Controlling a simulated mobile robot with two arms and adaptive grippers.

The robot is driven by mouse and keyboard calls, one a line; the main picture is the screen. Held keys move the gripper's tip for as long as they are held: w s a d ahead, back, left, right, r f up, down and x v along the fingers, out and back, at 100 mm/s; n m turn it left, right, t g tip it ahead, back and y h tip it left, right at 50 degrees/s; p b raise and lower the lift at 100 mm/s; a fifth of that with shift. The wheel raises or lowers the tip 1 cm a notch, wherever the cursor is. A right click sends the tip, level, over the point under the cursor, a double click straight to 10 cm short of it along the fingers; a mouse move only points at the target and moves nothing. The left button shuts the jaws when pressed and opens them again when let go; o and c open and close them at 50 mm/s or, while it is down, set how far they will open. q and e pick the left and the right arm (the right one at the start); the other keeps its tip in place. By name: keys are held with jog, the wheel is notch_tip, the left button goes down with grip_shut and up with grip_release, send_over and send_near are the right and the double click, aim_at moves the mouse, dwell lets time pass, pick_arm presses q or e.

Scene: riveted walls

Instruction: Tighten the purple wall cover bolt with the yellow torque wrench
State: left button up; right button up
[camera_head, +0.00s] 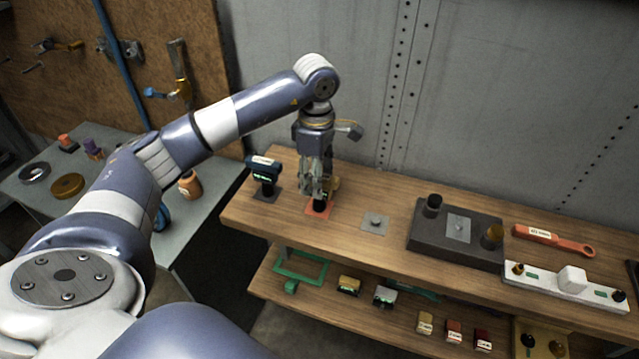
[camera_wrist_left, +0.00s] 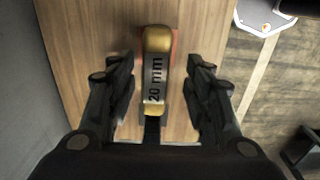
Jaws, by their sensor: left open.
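A yellow tool (camera_head: 335,185) with a dark lower part stands on a red square pad (camera_head: 310,210) on the wooden bench. In the left wrist view the yellow tool (camera_wrist_left: 157,42) carries a pale label reading "20 mm". My left gripper (camera_head: 318,192) points down over the pad and partly hides the tool. In the left wrist view my left gripper (camera_wrist_left: 162,90) is open, with one finger on each side of the tool and gaps between. I cannot make out a purple wall cover bolt. My right gripper is not in view.
A dark tool with a green display (camera_head: 265,175) stands just left of the tool. To the right are a grey pad (camera_head: 375,222), a dark block (camera_head: 455,243), a red wrench (camera_head: 552,239) and a white holder (camera_head: 560,285). A lower shelf (camera_head: 390,313) holds several small items. The grey wall rises behind.

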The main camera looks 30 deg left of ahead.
pick_arm(q)
jog(key=shift+w+f, duration=0.1)
jog(key=shift+f, duration=0.25)
notch_tip(320, 180, down, 4)
jog(key=shift+w+d+f+p, duration=0.1)
jog(key=shift+w+d+p, duration=0.05)
jog(key=shift+p, duration=1)
jog(key=shift+f, duration=0.2)
jog(key=c, duration=0.8)
jog(key=shift+w, duration=0.1)
grip_shut()
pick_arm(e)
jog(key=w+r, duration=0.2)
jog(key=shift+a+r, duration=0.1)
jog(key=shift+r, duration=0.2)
